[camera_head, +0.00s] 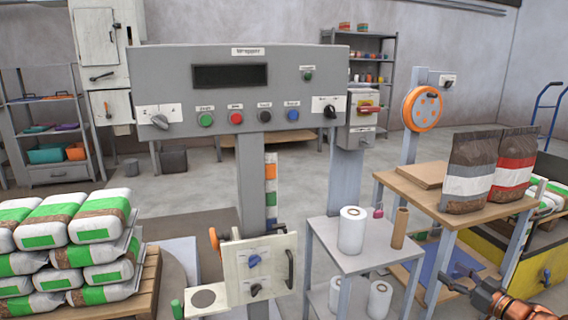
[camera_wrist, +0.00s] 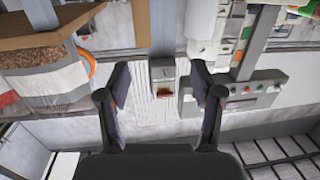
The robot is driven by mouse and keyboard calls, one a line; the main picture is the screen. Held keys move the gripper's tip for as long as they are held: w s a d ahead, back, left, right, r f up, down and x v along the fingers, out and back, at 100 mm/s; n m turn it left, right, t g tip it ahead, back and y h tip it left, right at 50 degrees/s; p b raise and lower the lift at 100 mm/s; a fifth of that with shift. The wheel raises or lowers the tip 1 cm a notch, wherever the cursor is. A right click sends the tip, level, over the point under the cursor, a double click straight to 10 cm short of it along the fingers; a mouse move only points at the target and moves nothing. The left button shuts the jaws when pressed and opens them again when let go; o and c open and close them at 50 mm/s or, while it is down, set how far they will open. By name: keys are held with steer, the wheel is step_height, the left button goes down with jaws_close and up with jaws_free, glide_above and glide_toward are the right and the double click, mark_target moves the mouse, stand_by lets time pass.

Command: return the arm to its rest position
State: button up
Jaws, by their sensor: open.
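My gripper (camera_head: 456,278) shows at the lower right edge of the head view, at the end of my orange-brown arm. It is in front of the wooden table (camera_head: 408,187) and right of the small grey stand. In the wrist view my gripper (camera_wrist: 159,75) has its two dark fingers spread, with nothing held between them. That view is tilted over, with the wrapper panel (camera_wrist: 240,92) at right and the bags at upper left. Between the fingertips a small grey box with a red and yellow switch (camera_wrist: 163,92) shows farther off.
The wrapper panel (camera_head: 240,85) stands on a post at centre. A film roll (camera_head: 351,231) and a cardboard tube (camera_head: 399,228) stand on the grey stand (camera_head: 375,259). Bags (camera_head: 467,175) stand on the table. A yellow-sided conveyor or cart (camera_head: 541,262) is at right; stacked sacks (camera_head: 97,217) are at left.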

steer(key=w+a+r+m+g+h, duration=0.1)
steer(key=w+r+m+g+h, duration=0.15)
steer(key=w+h, duration=0.3)
steer(key=s+a+m+g, duration=0.1)
steer(key=s+a+g, duration=0.5)
steer(key=s+a, duration=0.65)
steer(key=s+a+g, duration=0.5)
steer(key=s+a, duration=0.4)
steer(key=s, duration=0.7)
steer(key=s+a+m+g, duration=0.1)
steer(key=s+a+g, duration=0.5)
steer(key=s+a, duration=0.6)
steer(key=s+d+r+p, duration=0.1)
steer(key=r+p, duration=1.1)
steer(key=r, duration=0.1)
steer(key=s+r+t+p, duration=0.1)
steer(key=s+r+p, duration=0.1)
steer(key=r+p, duration=1)
steer(key=shift+d+r+p, duration=0.35)
steer(key=shift+d+r, duration=0.05)
steer(key=shift+r, duration=0.2)
